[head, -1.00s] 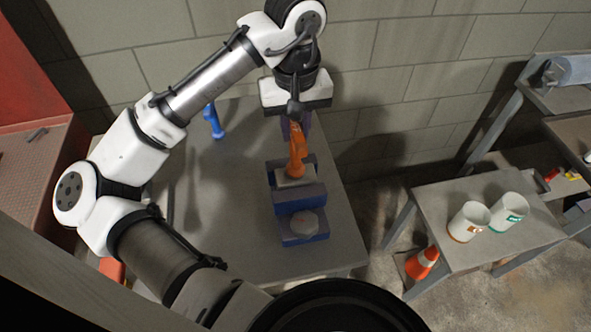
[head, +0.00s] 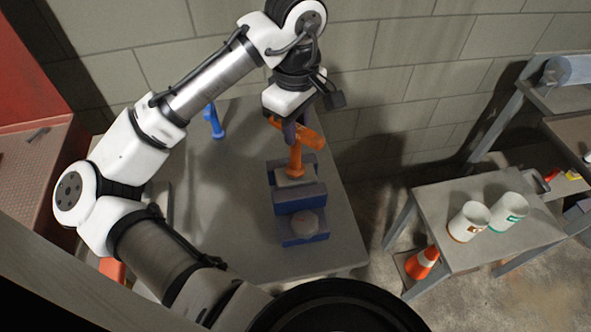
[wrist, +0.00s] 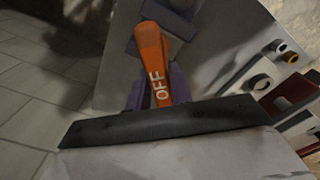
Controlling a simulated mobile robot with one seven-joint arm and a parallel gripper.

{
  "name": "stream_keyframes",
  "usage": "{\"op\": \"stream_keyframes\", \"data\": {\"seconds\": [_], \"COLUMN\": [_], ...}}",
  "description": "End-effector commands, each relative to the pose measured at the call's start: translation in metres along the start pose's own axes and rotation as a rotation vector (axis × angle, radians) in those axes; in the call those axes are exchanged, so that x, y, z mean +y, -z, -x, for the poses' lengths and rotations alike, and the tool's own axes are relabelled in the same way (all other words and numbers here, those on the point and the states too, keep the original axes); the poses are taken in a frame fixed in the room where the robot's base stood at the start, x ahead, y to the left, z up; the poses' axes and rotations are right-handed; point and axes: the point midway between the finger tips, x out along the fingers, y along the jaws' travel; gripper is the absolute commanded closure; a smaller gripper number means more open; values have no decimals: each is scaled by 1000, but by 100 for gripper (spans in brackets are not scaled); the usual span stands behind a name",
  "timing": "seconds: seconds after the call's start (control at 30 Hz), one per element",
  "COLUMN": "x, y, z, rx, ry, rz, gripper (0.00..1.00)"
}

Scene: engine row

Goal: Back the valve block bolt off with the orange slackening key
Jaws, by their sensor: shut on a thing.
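The orange slackening key (head: 297,155) stands upright on the grey top of the blue valve block (head: 300,196); its crossbar runs between my fingers. In the wrist view the key (wrist: 156,60) shows the word OFF on its handle. My gripper (head: 293,130) is shut on the key's handle. The key's lower end meets the block's top, and the bolt under it is hidden. A grey round knob or cap (head: 305,224) sits on the front part of the block.
A blue tool (head: 213,122) stands at the back left of the grey table (head: 225,215). At the right, a small side table (head: 440,197) carries two white cups (head: 470,222). An orange cone (head: 423,262) stands on the floor beside it. A block wall is close behind my gripper.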

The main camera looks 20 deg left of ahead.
Motion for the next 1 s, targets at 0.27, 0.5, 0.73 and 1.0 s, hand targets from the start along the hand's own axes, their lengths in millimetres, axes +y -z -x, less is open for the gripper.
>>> {"op": "stream_keyframes", "data": {"seconds": [0.27, 0.5, 0.73, 1.0], "x": [0, 0, 0, 0], "y": [0, 0, 0, 0], "z": [1, 2, 2, 2], "rx": [1, 1, 1, 1], "ry": [-1, -1, -1, -1], "rz": [-178, -476, -758, -1088], "gripper": [100, 100, 100, 100]}}
